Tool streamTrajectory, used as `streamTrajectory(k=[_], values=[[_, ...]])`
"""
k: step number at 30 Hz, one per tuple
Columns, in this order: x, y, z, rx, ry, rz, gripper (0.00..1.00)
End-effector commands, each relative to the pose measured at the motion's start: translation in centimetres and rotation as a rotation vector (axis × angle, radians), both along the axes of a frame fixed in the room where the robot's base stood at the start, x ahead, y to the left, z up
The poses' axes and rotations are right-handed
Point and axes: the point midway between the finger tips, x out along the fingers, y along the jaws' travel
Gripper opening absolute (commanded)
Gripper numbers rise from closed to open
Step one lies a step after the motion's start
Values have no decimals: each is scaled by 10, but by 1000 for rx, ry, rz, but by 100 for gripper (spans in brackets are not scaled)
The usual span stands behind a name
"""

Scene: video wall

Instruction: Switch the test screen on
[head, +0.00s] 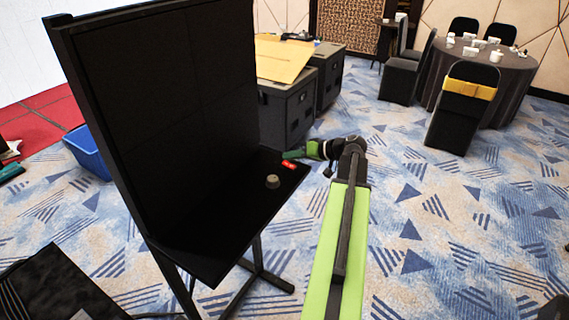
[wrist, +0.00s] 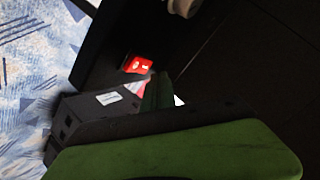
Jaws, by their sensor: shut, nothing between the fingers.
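The test screen (head: 170,100) is a tall black panel standing upright, and its face is dark. A narrow black shelf (head: 225,232) juts out at its foot. A small red switch (head: 290,164) with white marks sits near the shelf's far end; it shows bright red in the wrist view (wrist: 138,65). My gripper (head: 291,155) has green fingers, shut and empty, just beyond the switch at the shelf's end. In the wrist view the fingertips (wrist: 158,88) are close to the switch; I cannot tell whether they touch it.
A round grey-beige knob (head: 272,181) stands on the shelf near the switch, also at the top of the wrist view (wrist: 185,6). Black cases (head: 288,108) stand behind. A blue bin (head: 85,150) is at left. Patterned carpet is open at right, before a round table (head: 515,70).

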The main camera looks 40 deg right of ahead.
Motion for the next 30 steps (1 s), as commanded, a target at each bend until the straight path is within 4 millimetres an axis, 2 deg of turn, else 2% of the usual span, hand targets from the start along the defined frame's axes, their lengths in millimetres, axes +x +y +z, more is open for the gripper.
streamTrajectory(k=[17,30], values=[[0,1,0,1,0,1,0],[4,1,-8,0,0,2,0]])
